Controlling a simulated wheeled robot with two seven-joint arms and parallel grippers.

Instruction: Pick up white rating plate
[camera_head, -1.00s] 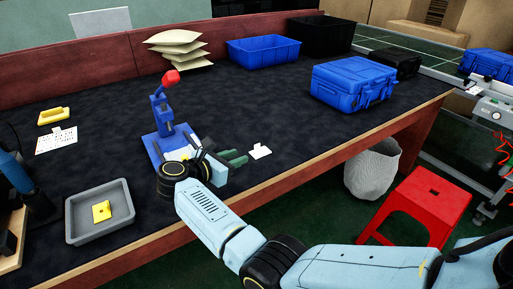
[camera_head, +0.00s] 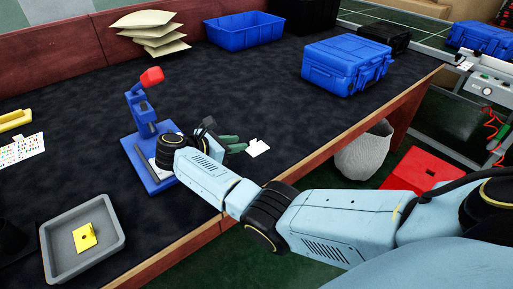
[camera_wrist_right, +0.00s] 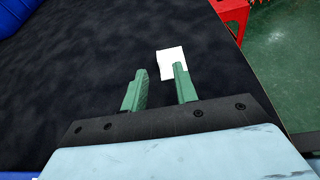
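The white rating plate (camera_head: 257,148) lies flat on the dark table top near its front edge. In the right wrist view the plate (camera_wrist_right: 170,62) is just beyond the fingertips, nearer the right finger, which overlaps its lower right corner. My right gripper (camera_head: 237,143) is left of the plate in the head view, its green fingers pointing at it. In the right wrist view the gripper (camera_wrist_right: 160,72) has its fingers apart with nothing between them. I cannot tell whether a finger touches the plate. My left gripper is not in view.
A blue press with a red knob (camera_head: 150,118) stands beside my right wrist. A grey tray (camera_head: 52,232) holds a yellow piece (camera_head: 84,237). A blue case (camera_head: 345,66) and blue bin (camera_head: 243,32) are farther back. The table's front edge (camera_head: 330,150) runs close to the plate.

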